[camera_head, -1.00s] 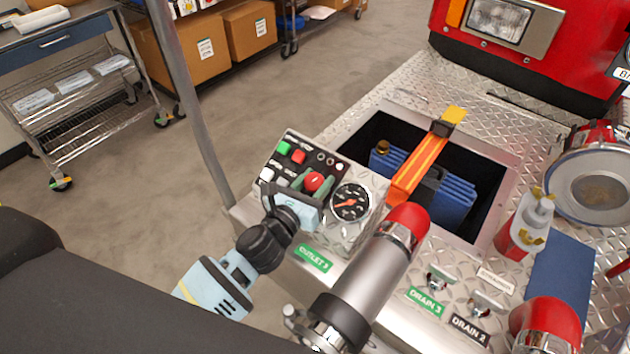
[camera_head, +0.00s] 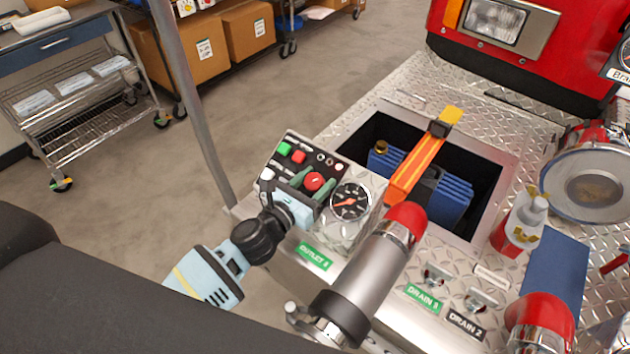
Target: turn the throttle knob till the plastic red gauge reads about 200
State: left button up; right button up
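A red round throttle knob (camera_head: 314,181) sits on the small black control panel. My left gripper (camera_head: 313,185) is at the panel, its green fingers spread on either side of the knob. I cannot tell whether the fingers touch it. A round gauge (camera_head: 350,202) with a black face and a red-orange needle is just right of the panel. The needle points toward the lower left; the numbers are too small to read. My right gripper is not in view.
A grey pipe with a red end (camera_head: 370,275) rises close to the gauge. An orange strap (camera_head: 415,168) crosses an open bay with a blue container (camera_head: 452,200). A red and white bottle (camera_head: 520,225) stands at right. Panel buttons (camera_head: 284,149) are close to the gripper.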

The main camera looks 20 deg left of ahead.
aim_at(308, 189)
pick_arm(q)
jog(key=shift+v, duration=3.9)
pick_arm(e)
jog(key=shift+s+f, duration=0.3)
pick_arm(q)
jog(key=s+f+m+g+y, duration=0.1)
jog(key=s+f+m+g, duration=0.1)
jog(key=s+f+m, duration=0.4)
jog(key=s+a+f+m+g+y+p, duration=0.1)
jog(key=s+f+m+g, duration=0.2)
jog(key=s+m, duration=1)
jog(key=s+a+f+m+g+y+p, duration=0.1)
jog(key=s+f+m+g+y, duration=0.1)
jog(key=s+f+m, duration=0.7)
jog(key=s+m+g, duration=0.1)
jog(key=m, duration=0.5)
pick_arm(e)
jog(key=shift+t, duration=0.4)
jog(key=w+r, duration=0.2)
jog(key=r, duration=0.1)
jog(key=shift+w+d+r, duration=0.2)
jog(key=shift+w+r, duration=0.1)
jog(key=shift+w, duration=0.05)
